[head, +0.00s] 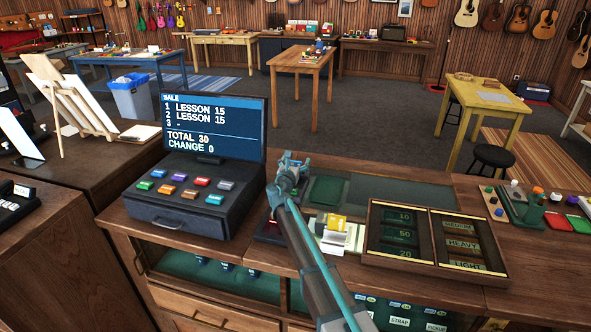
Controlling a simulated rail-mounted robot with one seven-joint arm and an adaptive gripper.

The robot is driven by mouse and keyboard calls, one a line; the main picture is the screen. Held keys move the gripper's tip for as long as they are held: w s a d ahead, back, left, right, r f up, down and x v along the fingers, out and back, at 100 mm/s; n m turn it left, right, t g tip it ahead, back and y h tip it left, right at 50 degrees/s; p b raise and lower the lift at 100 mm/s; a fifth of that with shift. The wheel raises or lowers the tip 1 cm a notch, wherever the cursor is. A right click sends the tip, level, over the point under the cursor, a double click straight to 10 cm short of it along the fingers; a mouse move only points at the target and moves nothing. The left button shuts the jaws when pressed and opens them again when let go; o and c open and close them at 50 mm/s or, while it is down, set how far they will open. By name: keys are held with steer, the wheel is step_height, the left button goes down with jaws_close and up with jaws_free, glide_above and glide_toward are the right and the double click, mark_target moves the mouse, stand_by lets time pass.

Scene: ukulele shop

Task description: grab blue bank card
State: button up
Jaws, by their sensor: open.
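I cannot make out a blue bank card in the head view; part of the counter is hidden behind my arm. My gripper (289,160) is open, above the back of the wooden counter (290,258), just right of the sale screen. I see nothing held in it. It is small here, and its fingers are hard to tell apart.
A cash register (190,190) with coloured buttons stands left of my arm. A dark device (268,230) is partly behind the arm. Right of it are a green pad (327,190), a yellow item (336,222) on white paper, and a divided wooden tray (433,264).

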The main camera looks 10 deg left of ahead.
steer(key=c, duration=0.9)
steer(key=shift+r, duration=0.1)
